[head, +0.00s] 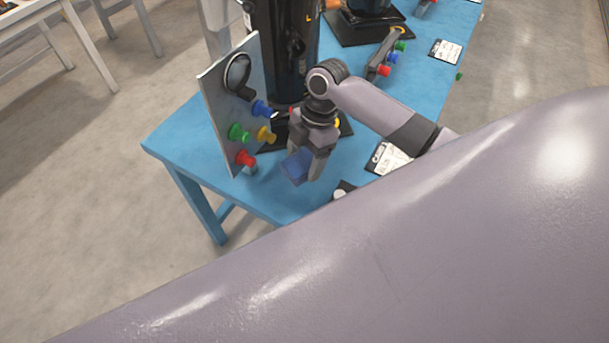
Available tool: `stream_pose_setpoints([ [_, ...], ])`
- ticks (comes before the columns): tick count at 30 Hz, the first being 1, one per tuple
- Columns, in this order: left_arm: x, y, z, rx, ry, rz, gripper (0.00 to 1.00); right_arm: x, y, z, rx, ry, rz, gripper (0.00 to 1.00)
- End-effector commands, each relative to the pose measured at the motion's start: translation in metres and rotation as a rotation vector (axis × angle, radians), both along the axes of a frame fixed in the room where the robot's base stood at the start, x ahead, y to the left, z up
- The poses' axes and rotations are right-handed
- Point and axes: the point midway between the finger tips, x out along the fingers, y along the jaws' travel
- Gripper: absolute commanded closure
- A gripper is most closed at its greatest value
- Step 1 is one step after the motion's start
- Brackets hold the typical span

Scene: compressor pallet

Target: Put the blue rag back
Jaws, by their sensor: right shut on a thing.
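A blue rag (296,167) is between the fingers of my right gripper (307,163), which is shut on it. The rag shows as a small dark blue patch near the front left part of the blue table (270,200). I cannot tell whether it touches the table top. My left gripper is not in view. A large grey arm link of mine covers the lower right of the head view and hides part of the table's near side.
A grey panel (222,112) with a gauge and coloured knobs stands upright left of the gripper. A black cylinder (284,45) rises behind it. A clipboard (388,158) lies to the right. Bare table lies in front of the gripper.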

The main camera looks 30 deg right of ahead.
Motion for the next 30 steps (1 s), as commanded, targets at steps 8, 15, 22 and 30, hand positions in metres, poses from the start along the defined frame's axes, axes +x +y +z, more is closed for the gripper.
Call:
stream_pose_setpoints([
  [8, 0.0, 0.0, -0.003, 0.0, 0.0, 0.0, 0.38, 0.0, 0.0, -0.031, 0.0, 0.0, -0.001, 0.55],
  [15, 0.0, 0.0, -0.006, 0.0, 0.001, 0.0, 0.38, 0.0, 0.0, -0.064, 0.0, 0.0, -0.001, 0.55],
  [22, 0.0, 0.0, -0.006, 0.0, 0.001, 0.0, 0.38, 0.0, 0.0, -0.067, -0.001, -0.002, 0.0, 0.55],
  [30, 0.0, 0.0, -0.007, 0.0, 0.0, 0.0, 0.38, 0.0, 0.0, -0.068, -0.001, -0.002, 0.0, 0.05],
])
